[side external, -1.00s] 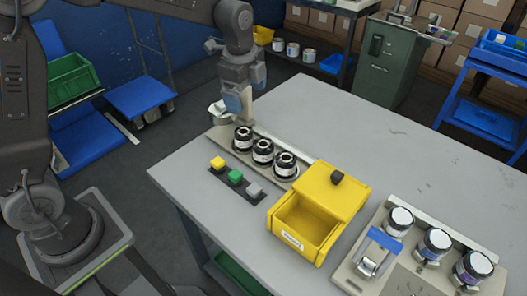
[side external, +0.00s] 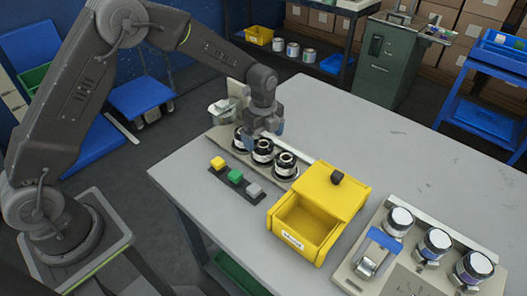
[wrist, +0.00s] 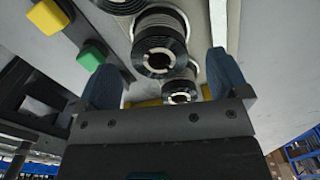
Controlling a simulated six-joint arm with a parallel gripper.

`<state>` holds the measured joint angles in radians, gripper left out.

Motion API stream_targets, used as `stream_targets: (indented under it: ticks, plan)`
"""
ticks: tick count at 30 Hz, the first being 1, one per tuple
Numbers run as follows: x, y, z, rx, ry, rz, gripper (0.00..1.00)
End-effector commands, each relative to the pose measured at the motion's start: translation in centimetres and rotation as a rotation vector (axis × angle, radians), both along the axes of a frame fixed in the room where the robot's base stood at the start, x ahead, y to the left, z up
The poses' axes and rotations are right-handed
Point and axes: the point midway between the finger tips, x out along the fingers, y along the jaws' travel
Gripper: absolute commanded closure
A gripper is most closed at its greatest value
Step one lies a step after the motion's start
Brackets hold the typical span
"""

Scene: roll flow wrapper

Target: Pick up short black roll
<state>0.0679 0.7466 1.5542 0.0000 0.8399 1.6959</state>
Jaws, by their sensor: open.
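Three black rolls with pale cores stand in a row on a light plate in the side view: a left roll (side external: 241,142), a middle roll (side external: 262,152) and a right roll (side external: 285,164). I cannot tell which is the short one. My gripper (side external: 264,133) is open and points down just above the left and middle rolls. In the wrist view its blue fingers (wrist: 165,80) are spread wide, with a black roll (wrist: 160,45) showing between them and another (wrist: 180,92) partly hidden beyond. A third roll (wrist: 120,4) is cut off at the top edge.
Yellow (side external: 217,163), green (side external: 235,176) and grey (side external: 254,189) blocks sit in front of the rolls. A yellow bin (side external: 318,215) stands close to their right. A fixture with several white-topped jars (side external: 435,243) is farther right. The table's back right is clear.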

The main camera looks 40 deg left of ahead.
Motion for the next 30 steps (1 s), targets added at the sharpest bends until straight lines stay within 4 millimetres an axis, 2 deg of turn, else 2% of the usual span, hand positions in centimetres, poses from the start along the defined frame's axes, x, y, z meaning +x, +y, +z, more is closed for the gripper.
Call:
stream_targets:
  ticks: [10,14,20,30]
  plan:
    - [-0.2,-0.4,-4.5,0.0,0.002,0.001,0.07]
    - [-0.2,-0.4,-5.2,0.001,0.001,0.002,0.07]
    - [-0.2,-0.4,-5.2,0.001,0.0,0.001,0.07]
    - [-0.2,-0.4,-5.1,0.001,0.0,0.001,0.39]
